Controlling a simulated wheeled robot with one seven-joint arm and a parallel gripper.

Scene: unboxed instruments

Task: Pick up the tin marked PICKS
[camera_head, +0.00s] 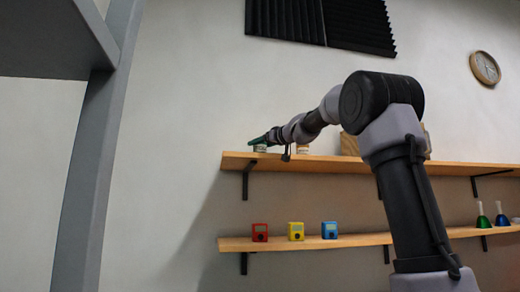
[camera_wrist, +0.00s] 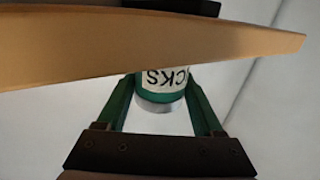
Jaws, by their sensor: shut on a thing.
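The tin marked PICKS (camera_wrist: 162,92) is green with a white label, and the letters "CKS" show upside down in the wrist view. It stands between the two green fingers of my gripper (camera_wrist: 163,100), which is shut on it. The shelf plank hides part of the tin and the fingertips there. In the head view the tin (camera_head: 260,149) is small, at the left end of the upper shelf, with my gripper (camera_head: 259,142) at it. I cannot tell whether it touches the shelf.
The upper shelf (camera_head: 340,164) also bears another small tin (camera_head: 302,149) just right of my gripper and a wooden thing (camera_head: 349,144) partly behind my arm. A grey post (camera_head: 95,160) stands at left.

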